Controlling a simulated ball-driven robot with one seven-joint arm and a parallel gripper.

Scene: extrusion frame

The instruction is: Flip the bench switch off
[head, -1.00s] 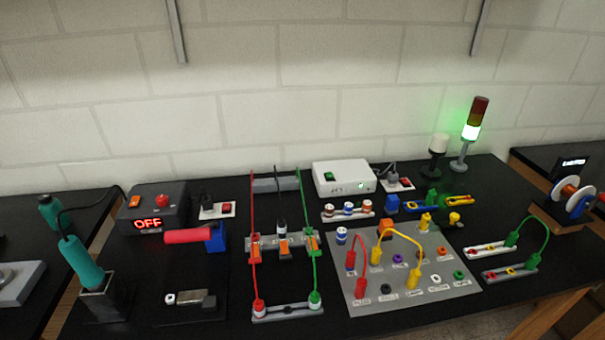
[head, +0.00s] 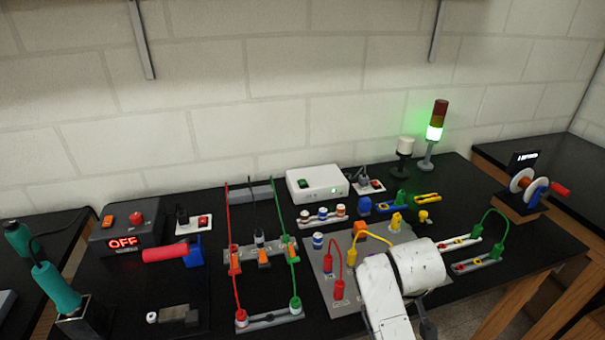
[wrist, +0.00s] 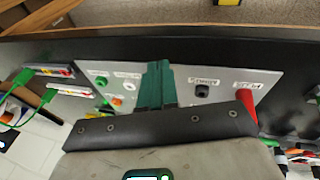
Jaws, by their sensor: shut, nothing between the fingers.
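No label reading "bench switch" is legible. A similar red switch on a white plate (head: 376,184) sits beside the white box (head: 318,185), which has a green switch (head: 303,184) on top. My gripper (wrist: 157,68) shows teal fingers, shut and empty, over the grey socket panel (wrist: 222,76) in the wrist view. In the head view my white arm covers the right part of that panel, and the fingers cannot be made out. Both red switches are well away from my arm.
Red and green leads (head: 291,230) stand up from strips in the middle. A yellow lead (head: 370,236) arches beside my arm. A soldering iron (head: 56,288) stands front left. The wall closes off the back.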

